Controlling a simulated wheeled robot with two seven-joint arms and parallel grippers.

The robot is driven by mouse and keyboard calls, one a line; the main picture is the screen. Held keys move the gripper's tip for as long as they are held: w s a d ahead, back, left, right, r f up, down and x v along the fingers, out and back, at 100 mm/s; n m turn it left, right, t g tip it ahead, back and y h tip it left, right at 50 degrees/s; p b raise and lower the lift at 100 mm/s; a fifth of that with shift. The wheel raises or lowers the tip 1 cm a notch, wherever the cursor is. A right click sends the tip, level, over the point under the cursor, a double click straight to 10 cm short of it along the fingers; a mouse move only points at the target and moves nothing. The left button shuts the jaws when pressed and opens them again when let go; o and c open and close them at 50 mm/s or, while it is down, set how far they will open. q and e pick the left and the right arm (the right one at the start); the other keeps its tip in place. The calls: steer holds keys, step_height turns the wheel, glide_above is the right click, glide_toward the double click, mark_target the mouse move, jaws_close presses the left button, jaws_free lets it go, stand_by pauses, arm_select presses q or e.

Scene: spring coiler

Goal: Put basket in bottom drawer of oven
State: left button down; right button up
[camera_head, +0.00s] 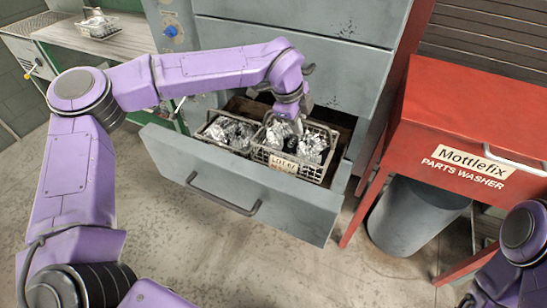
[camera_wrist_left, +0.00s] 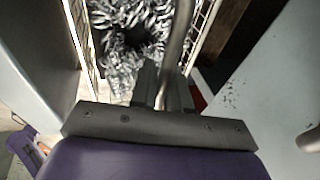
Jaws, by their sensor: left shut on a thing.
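The oven (camera_head: 330,72) is a grey cabinet, and its bottom drawer (camera_head: 178,157) is pulled open. A wire basket (camera_head: 320,166) of crumpled silvery metal, with a paper tag on its front, is in the right part of the drawer. My left gripper (camera_head: 298,126) reaches down over this basket, its fingers closed on the thin metal handle (camera_wrist_left: 181,45) in the left wrist view. A second, similar basket (camera_head: 216,135) sits beside it in the drawer's left part. The head view does not show clearly whether the held basket touches the drawer floor. My right gripper is out of frame.
Another filled basket (camera_head: 97,25) stands on a bench (camera_head: 130,42) at the back left. A red parts washer (camera_head: 450,120) stands right of the drawer, with a grey bin (camera_head: 415,215) under it. The floor before the drawer is clear.

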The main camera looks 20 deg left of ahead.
mark_target(295, 147)
arm_select(q)
step_height(295, 147, down, 9)
steer(key=shift+r+p, duration=0.2)
steer(key=shift+p, duration=0.3)
steer(key=c, duration=1.1)
jaws_free()
steer(key=shift+s+f, duration=0.1)
steer(key=b+v, duration=0.1)
steer(key=v, duration=1.1)
steer(key=shift+d, duration=0.1)
